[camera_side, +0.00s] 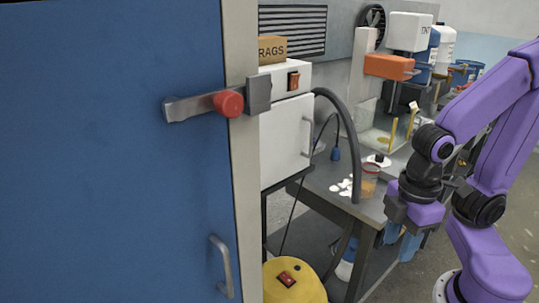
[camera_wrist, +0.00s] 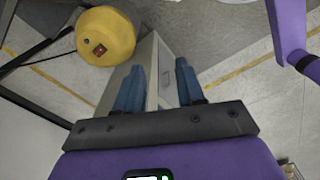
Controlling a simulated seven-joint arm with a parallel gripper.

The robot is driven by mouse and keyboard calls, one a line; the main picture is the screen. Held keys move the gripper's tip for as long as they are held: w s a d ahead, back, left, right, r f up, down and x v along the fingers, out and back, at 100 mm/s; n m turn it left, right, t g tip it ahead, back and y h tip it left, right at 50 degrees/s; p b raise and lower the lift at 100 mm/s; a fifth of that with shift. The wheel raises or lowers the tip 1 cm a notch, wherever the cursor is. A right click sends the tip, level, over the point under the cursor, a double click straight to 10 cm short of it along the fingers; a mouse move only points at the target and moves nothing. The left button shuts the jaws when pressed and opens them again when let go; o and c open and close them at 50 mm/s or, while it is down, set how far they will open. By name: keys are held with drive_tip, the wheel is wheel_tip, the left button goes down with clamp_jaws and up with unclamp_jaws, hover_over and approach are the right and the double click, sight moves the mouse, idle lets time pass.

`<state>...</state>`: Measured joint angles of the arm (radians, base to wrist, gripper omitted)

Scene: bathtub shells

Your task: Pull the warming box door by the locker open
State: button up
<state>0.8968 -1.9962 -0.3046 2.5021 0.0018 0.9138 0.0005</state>
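The warming box door is not recognisable in the wrist view.
A dark hose (camera_side: 345,125) arches down between the box and my gripper. A bench (camera_side: 325,183) carries a jar (camera_side: 369,181) and white pieces. A yellow canister (camera_side: 293,282) stands below the box; it also shows in the wrist view (camera_wrist: 105,35). A rags box (camera_side: 272,50) sits on top.

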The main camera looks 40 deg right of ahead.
drive_tip(key=w+r+m+t, duration=0.1)
drive_tip(key=w+r+m, duration=0.35)
drive_tip(key=w, duration=0.45)
drive_tip(key=w+r+m+t, duration=0.1)
drive_tip(key=w+r+m, duration=0.3)
drive_tip(key=w, duration=0.5)
drive_tip(key=w+d+r+m+t+h, duration=0.1)
drive_tip(key=w+d+r+m, duration=0.2)
drive_tip(key=w+d+r, duration=0.4)
drive_tip(key=w+d+r+m+t, duration=0.1)
drive_tip(key=w+d+r+m, duration=0.25)
drive_tip(key=w+d, duration=0.4)
hover_over(311, 153)
drive_tip(key=f, duration=1.6)
drive_tip(key=shift+w+d, duration=0.15)
drive_tip(key=shift+w, duration=0.1)
clamp_jaws()
